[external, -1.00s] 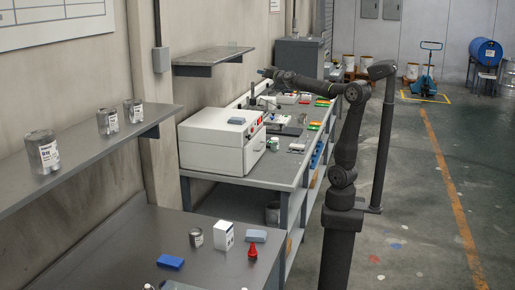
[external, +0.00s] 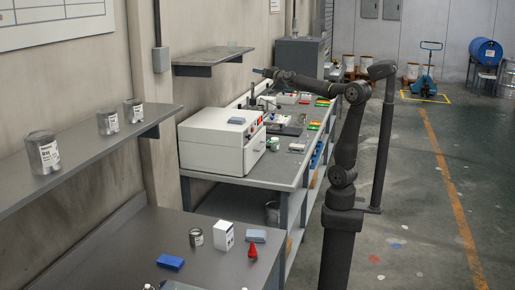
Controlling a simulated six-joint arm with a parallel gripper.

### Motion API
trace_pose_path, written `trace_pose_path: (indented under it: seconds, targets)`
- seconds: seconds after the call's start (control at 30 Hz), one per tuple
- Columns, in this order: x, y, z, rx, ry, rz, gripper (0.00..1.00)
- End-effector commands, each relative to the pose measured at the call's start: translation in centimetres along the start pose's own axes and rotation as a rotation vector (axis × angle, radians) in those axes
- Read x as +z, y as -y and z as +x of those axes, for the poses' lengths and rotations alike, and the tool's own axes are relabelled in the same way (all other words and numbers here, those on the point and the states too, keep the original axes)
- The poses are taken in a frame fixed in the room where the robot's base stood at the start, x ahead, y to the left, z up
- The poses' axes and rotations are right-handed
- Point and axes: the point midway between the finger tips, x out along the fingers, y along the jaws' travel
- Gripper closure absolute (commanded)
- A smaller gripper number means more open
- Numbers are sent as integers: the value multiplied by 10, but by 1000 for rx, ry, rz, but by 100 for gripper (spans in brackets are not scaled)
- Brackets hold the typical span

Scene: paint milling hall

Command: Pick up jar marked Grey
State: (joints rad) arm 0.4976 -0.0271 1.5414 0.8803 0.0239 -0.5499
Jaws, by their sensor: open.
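My gripper (external: 257,71) is small and dark at the end of my outstretched arm. It hangs over the far workbench, just right of the upper wall shelf, and looks empty. Its fingers are too small to make out clearly. No label that I can read says Grey. A large labelled metal tin (external: 43,153) and two smaller tins (external: 108,123) (external: 134,111) stand on the near-left shelf, far from my gripper.
A white boxy machine (external: 222,141) stands on the workbench below my gripper. The upper shelf (external: 213,58) juts from the wall nearby. Several small items crowd the bench behind the machine. A tin (external: 196,238), white carton (external: 224,238) and red cone (external: 252,252) stand on the near table.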

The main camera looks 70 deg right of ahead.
Motion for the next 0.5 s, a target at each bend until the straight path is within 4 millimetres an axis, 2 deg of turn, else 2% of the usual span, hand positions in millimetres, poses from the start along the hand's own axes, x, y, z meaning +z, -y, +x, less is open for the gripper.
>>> trace_pose_path:
  seconds: [0.23,0.33,0.37,0.43,0.47,0.5]
  targets:
    - [0,0,0,0,0,0,29]
    - [11,-12,4,25,10,-8,29]
    - [18,-20,7,43,16,-14,29]
    - [46,-51,16,107,38,-38,29]
    - [62,-69,20,142,50,-54,29]
    - [85,-95,24,191,66,-79,29]
